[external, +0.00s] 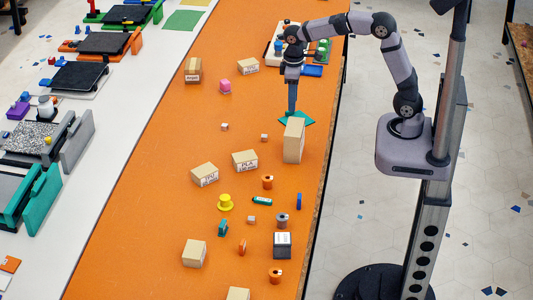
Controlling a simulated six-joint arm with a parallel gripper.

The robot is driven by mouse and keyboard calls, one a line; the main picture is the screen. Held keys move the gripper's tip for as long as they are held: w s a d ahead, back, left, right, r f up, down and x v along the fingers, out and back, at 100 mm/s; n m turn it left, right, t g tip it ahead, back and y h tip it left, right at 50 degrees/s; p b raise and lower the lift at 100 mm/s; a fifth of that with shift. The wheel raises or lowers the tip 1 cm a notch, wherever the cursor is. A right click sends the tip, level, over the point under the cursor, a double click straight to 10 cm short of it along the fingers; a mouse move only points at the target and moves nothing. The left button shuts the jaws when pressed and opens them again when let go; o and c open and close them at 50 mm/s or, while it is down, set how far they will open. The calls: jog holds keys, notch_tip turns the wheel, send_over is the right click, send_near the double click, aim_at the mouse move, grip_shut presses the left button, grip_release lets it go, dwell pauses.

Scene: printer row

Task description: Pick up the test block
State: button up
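My gripper (291,109) points straight down over the orange table (170,160), at the upper right. Its tip is at or just above a flat teal piece (306,121); I cannot tell whether they touch. The fingers are too small to tell open from shut. No object is plainly labelled as the test block. Small pale cubes lie on the table: one (224,126) left of my gripper, one (264,138) below left of it, and one (251,219) further down. A pink block (225,87) sits further left, apart from my gripper.
A tall cardboard box (294,141) stands close below my gripper. Labelled boxes (245,161) (205,174), spools (267,182) and a yellow piece (225,203) are scattered lower down. A white tray (275,48) is behind the arm. The table's left strip is mostly clear.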

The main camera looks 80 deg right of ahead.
jog(key=w+d+f+b, duration=0.15)
jog(key=w+d, duration=0.25)
jog(key=w, duration=0.5)
send_over(266, 136)
notch_tip(266, 136, down, 11)
jog(key=shift+r, duration=0.2)
jog(key=shift+d+f+p, duration=0.1)
jog(key=shift+f+p, duration=1.5)
jog(key=shift+f, duration=2.05)
grip_shut()
